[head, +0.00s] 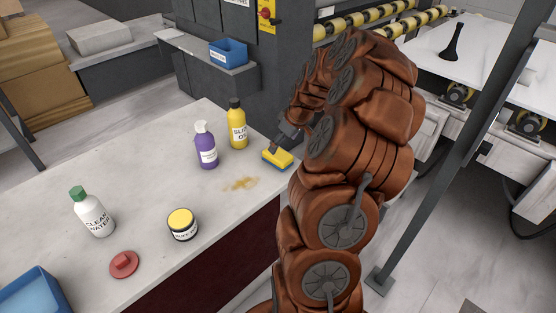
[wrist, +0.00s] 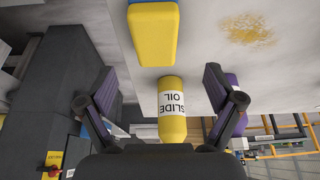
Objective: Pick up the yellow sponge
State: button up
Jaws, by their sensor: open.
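The yellow sponge (head: 280,158) has a blue layer and lies on the stone slab (head: 140,160) near its right edge. In the wrist view the sponge (wrist: 152,35) is at the top centre, beyond the fingertips. My gripper (head: 274,148) is just beside or above the sponge in the head view; I cannot tell if it touches. In the wrist view my gripper (wrist: 158,78) has its two fingers wide apart with nothing held between them. My arm covers the area to the right of the sponge.
A brown stain (head: 241,184) is in front. A yellow-lidded jar (head: 182,224), white bottle (head: 92,212), red object (head: 124,264) and blue bin (head: 36,297) are further left.

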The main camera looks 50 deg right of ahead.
aim_at(278, 153)
jog(key=shift+d+f, duration=0.35)
jog(key=shift+p+x, duration=1)
jog(key=shift+x, duration=2.3)
jog(key=shift+w+f, duration=0.25)
jog(key=shift+f, duration=0.1)
jog(key=shift+f+b, duration=0.2)
jog(key=shift+b, duration=0.3)
jog(key=shift+c, duration=0.2)
jog(key=c, duration=1)
